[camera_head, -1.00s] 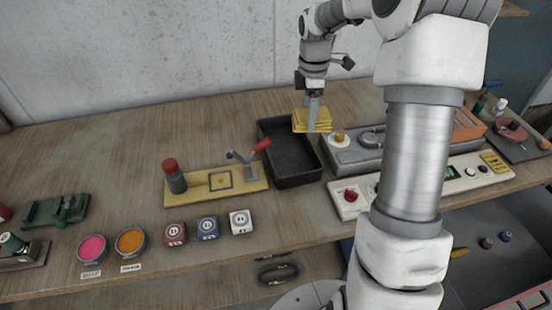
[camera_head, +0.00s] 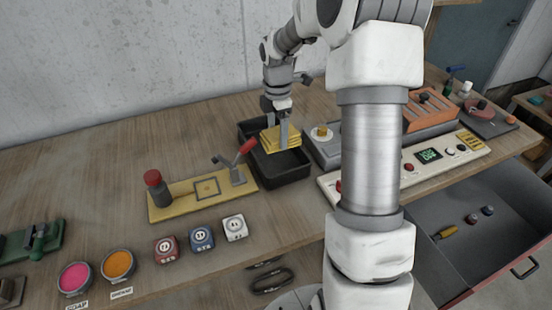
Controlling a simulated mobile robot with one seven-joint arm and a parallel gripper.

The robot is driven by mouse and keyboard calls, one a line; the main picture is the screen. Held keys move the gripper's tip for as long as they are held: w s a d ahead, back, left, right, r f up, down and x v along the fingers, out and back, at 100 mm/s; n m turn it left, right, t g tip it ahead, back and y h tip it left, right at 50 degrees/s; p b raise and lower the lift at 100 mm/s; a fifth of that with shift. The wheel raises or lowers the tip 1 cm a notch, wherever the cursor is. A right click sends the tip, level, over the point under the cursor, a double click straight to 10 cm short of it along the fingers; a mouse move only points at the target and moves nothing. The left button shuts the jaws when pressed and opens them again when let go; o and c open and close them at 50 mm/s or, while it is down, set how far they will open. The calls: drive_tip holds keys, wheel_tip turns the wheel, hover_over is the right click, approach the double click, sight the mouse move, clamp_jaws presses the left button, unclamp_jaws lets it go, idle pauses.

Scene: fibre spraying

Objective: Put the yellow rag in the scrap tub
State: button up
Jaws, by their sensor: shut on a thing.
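The yellow rag (camera_head: 270,140) is a folded, layered yellow pad. My gripper (camera_head: 284,142) is shut on it and holds it over the scrap tub. The black scrap tub (camera_head: 285,178) is a rectangular open tub on the workbench, and its bare near part shows below the rag. The far part of the tub is partly hidden by the rag and gripper. I cannot tell how high the rag is above the tub floor.
A grey device (camera_head: 324,150) and a white control panel (camera_head: 392,172) lie to the right. An open drawer (camera_head: 495,215) is at lower right. Bench room is free at left.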

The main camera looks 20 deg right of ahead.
wheel_tip(320, 180, down, 10)
drive_tip(key=shift+r, duration=0.1)
idle(0.4)
drive_tip(key=shift+b, duration=0.3)
